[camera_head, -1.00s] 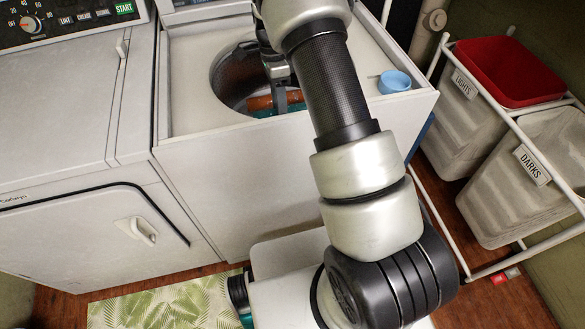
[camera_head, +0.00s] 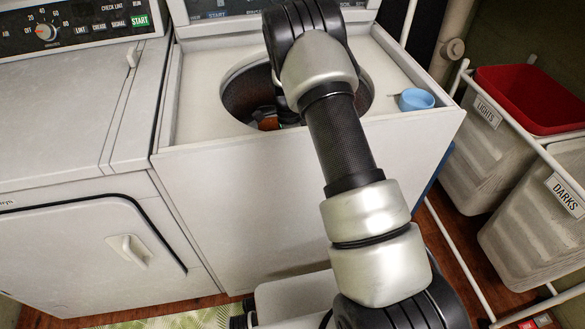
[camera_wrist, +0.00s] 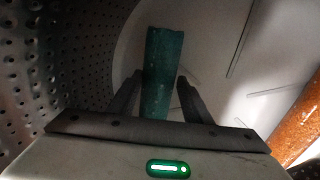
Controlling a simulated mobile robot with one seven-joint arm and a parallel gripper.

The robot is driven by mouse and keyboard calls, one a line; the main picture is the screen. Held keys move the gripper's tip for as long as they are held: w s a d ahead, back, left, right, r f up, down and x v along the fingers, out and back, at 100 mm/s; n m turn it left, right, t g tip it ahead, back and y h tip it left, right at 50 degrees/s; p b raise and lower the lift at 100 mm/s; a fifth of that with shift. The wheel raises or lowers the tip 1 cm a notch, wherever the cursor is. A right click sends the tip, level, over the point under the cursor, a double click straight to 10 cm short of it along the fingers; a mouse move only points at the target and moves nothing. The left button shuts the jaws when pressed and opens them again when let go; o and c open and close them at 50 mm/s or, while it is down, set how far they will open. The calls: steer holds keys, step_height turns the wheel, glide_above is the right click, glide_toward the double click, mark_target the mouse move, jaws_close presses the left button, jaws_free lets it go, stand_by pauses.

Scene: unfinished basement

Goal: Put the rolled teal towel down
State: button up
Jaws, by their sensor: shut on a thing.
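The rolled teal towel (camera_wrist: 164,68) stands out between the two fingers of my gripper (camera_wrist: 158,88) in the wrist view. The fingers are shut on it, one on each side. The gripper and towel are inside the washer's drum (camera_wrist: 55,70), with the perforated wall to the left and a pale surface beyond. I cannot tell whether the towel's far end touches that surface. In the head view my arm hides the towel and most of the gripper inside the open top-load washer (camera_head: 240,185).
An orange item (camera_wrist: 300,122) lies in the drum at the right; it also shows in the head view (camera_head: 268,122). A blue cup (camera_head: 416,100) sits on the washer top, right of the opening. A dryer (camera_head: 70,130) stands left, a hamper rack with a red-topped bin (camera_head: 530,95) right.

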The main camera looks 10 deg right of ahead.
steer(key=shift+f, duration=0.5)
steer(key=shift+f+b, duration=0.3)
steer(key=shift+f, duration=0.25)
steer(key=shift+f, duration=0.1)
steer(key=o, duration=1.2)
